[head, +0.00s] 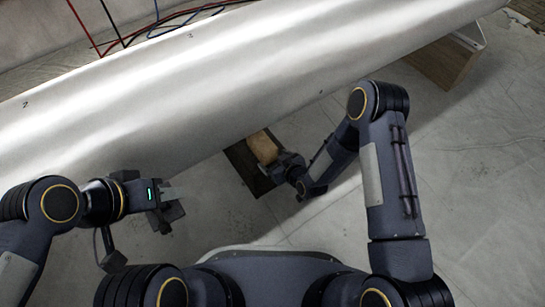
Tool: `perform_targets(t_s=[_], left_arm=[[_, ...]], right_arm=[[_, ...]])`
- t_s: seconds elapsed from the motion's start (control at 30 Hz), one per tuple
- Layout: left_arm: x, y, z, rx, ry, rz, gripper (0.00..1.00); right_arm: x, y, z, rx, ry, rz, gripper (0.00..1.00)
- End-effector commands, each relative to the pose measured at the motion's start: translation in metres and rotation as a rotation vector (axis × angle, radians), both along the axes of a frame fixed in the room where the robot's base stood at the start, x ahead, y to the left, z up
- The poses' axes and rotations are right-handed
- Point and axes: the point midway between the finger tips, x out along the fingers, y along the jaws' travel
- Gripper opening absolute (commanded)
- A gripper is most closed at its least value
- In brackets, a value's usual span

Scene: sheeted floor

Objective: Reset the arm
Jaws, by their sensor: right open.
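My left gripper (172,205) hangs over the floor at the left of the head view, clear of other things. Its fingertips are seen at a slant, so I cannot tell whether they are open or shut. My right gripper (280,165) is low near the middle, at the end of the bent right arm. It is open, beside a tan block-like object (263,147). Its fingers are small and partly hidden, and I cannot tell whether they touch the block. The block is at a dark flat tray or mat (243,169) on the floor.
A large pale, shiny cylinder (190,85) runs across the view in front of me, marked with small numbers. A wooden block support (440,62) stands under its right end. Red, black and blue cables lie behind it. The sheeted floor at right (475,170) is clear.

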Motion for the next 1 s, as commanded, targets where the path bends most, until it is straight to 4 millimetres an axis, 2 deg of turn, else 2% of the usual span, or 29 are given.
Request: perform_targets(t_s=[0.03, 0.3, 0.43, 0.57, 0.67, 0.8, 0.9, 1.0], left_arm=[[0.0, 0.0, 0.009, 0.0, 0.0, 0.0, 0.36], [0.0, 0.0, 0.023, 0.0, 0.0, 0.0, 0.36], [0.0, 0.0, 0.024, 0.0, 0.0, 0.0, 0.36], [0.0, 0.0, 0.023, 0.0, 0.0, 0.0, 0.36], [0.0, 0.0, 0.024, 0.0, 0.0, 0.0, 0.36], [0.0, 0.0, 0.025, 0.0, 0.0, 0.0, 0.36], [0.0, 0.0, 0.026, 0.0, 0.0, 0.0, 0.36], [0.0, 0.0, 0.026, 0.0, 0.0, 0.0, 0.36]], right_arm=[[-0.007, -0.006, 0.01, -0.001, 0.002, -0.001, 0.8], [-0.034, -0.025, 0.028, 0.0, 0.0, -0.002, 0.8], [-0.038, -0.028, 0.03, 0.0, -0.001, -0.001, 0.8], [-0.034, -0.032, 0.036, -0.003, 0.002, -0.008, 0.8], [-0.022, -0.045, 0.058, -0.014, 0.017, -0.038, 0.8], [-0.005, -0.08, 0.112, -0.033, 0.074, -0.114, 0.8], [-0.004, -0.109, 0.154, -0.037, 0.132, -0.178, 0.8], [-0.014, -0.136, 0.195, -0.031, 0.19, -0.242, 0.8]])
